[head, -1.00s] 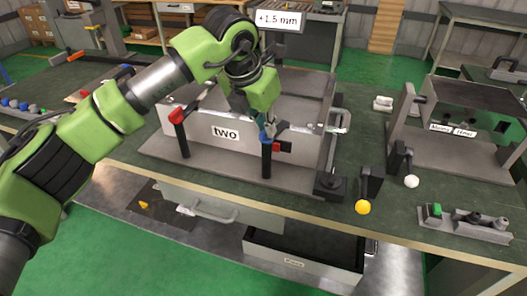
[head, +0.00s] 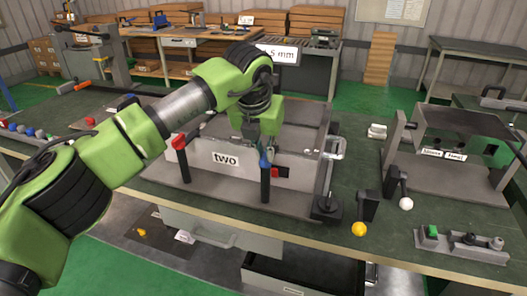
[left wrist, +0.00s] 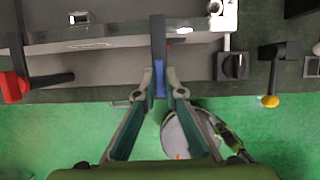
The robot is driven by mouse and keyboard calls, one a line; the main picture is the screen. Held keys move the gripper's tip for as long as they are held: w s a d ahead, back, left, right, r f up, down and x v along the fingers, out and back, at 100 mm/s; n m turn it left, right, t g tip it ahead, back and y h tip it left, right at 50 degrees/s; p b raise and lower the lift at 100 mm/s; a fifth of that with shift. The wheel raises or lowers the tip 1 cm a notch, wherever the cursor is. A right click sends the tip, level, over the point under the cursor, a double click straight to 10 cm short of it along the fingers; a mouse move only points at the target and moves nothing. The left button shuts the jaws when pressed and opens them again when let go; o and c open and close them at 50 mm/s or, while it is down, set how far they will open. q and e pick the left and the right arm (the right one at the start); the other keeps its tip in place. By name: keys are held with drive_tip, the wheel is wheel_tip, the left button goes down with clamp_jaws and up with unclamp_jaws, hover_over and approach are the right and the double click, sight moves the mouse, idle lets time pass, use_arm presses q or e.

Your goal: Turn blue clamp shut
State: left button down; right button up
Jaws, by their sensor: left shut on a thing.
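The blue clamp (head: 265,184) stands at the front of the grey box labelled "two" (head: 201,155), a black upright bar with a blue top in the head view. My left gripper (head: 263,150) comes down from above onto its blue end. In the left wrist view my left gripper (left wrist: 160,88) has its two fingers closed on either side of the blue part, and the clamp's dark bar (left wrist: 158,40) extends up the picture. The fingers partly hide the blue part. My right gripper is not in view.
A red-topped clamp (head: 183,160) stands to the left on the same box front. Black levers with a yellow knob (head: 359,229) and a white knob (head: 406,203) are to the right. A small panel with a green button (head: 432,232) sits near the table's right front. An open drawer (head: 300,279) is below.

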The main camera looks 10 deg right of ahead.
use_arm(q)
drive_tip(key=c, duration=2.1)
unclamp_jaws()
drive_tip(key=shift+c, duration=0.2)
drive_tip(key=v, duration=1.2)
drive_tip(key=shift+a, duration=0.1)
